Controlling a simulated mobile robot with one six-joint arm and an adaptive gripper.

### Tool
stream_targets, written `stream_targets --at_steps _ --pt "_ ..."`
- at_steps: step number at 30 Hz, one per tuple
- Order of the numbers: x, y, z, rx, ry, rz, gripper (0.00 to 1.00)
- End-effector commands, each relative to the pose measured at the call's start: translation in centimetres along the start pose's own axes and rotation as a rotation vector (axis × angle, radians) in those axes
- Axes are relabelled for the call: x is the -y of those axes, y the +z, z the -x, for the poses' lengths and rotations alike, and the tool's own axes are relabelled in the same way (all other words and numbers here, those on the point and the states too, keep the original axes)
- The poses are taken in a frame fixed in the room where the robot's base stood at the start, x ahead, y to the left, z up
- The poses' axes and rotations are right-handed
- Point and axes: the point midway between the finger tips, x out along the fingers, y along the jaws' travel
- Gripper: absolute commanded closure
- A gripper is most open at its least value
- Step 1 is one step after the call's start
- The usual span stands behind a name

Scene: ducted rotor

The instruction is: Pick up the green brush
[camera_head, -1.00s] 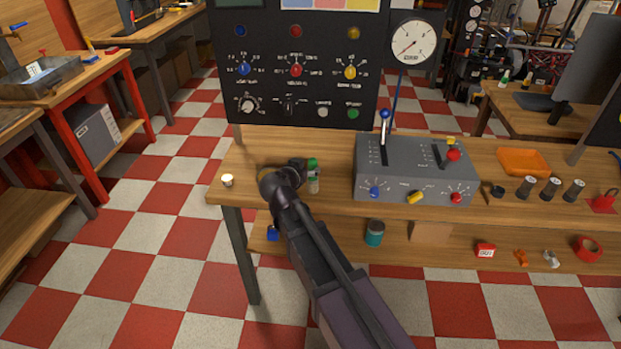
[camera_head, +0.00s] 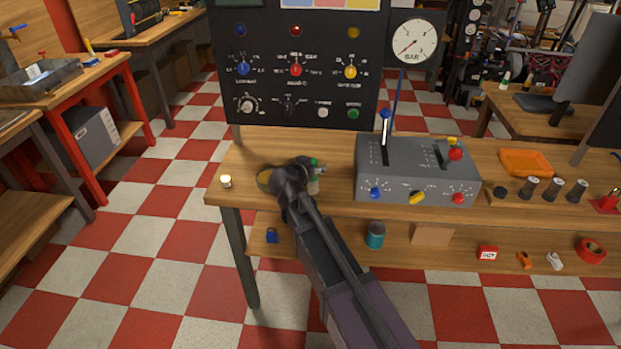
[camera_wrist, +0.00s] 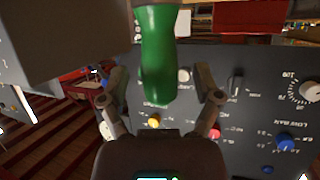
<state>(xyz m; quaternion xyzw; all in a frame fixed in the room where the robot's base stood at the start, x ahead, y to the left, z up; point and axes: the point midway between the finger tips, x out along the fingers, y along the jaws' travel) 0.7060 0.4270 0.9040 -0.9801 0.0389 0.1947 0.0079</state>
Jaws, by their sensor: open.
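My gripper (camera_wrist: 161,78) is open, with one finger on each side of the handle and gaps visible on both sides. In the head view, the green brush (camera_head: 314,162) is a small green tip above a pale part near the bench's left end. My gripper (camera_head: 306,166) is right beside it and partly hides it. The brush's far end is out of the wrist view.
A dark upright panel (camera_head: 295,60) stands behind. A lower shelf carries a teal can (camera_head: 375,234).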

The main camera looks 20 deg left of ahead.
Motion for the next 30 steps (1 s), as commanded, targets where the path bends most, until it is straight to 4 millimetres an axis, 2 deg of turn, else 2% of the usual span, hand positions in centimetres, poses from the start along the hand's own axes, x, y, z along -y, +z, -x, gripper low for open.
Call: stream_targets --at_steps 1,2,9,22,30 --pt "0.0 0.0 0.0 0.0 0.0 0.0 0.18" --pt "0.0 0.0 0.0 0.0 0.0 0.0 0.27" --pt "0.0 0.0 0.0 0.0 0.0 0.0 0.98" --pt "0.0 -0.1 0.1 0.0 0.0 0.0 1.0" --pt "0.1 -1.1 0.5 0.0 -0.001 0.0 1.0"
